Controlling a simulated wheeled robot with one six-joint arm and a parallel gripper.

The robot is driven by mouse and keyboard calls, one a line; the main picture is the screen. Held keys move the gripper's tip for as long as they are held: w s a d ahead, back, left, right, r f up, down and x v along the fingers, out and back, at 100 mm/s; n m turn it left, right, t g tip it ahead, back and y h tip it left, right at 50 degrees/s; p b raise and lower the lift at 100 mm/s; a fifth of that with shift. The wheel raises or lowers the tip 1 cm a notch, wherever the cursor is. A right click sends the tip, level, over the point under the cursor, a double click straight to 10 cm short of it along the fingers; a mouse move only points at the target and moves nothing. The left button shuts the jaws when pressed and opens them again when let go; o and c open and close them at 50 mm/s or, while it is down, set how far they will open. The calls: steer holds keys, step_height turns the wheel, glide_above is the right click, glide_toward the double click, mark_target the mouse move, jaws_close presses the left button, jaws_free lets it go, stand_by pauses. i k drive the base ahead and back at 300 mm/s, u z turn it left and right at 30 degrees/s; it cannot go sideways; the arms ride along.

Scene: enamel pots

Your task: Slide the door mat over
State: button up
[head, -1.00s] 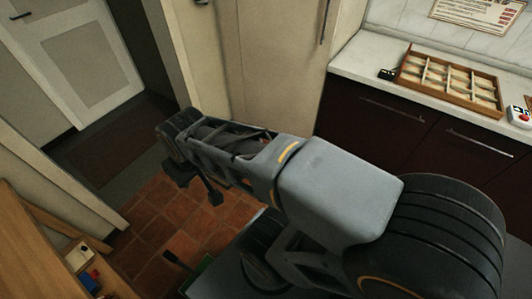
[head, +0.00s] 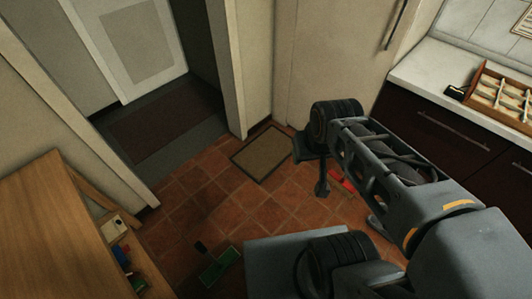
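A small tan door mat (head: 262,152) with a dark border lies flat on the tiled floor, near the doorway and in front of the pale cabinet. A larger brown mat (head: 160,124) lies on the grey floor beyond the doorway. My gripper (head: 321,187) hangs at the end of my arm, to the right of the tan mat in the picture and apart from it. I see only a narrow dark part of it, so its fingers cannot be made out. Nothing is seen held.
A green dustpan-like thing (head: 220,266) lies on the tiles. A red thing (head: 342,180) shows partly behind my arm. A wooden table (head: 50,230) stands at left, a dark counter (head: 440,130) at right. Tiles (head: 200,195) left of the mat are clear.

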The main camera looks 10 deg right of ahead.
mark_target(262, 155)
steer(key=z, duration=0.1)
steer(key=i, duration=1.5)
steer(key=u, duration=0.6)
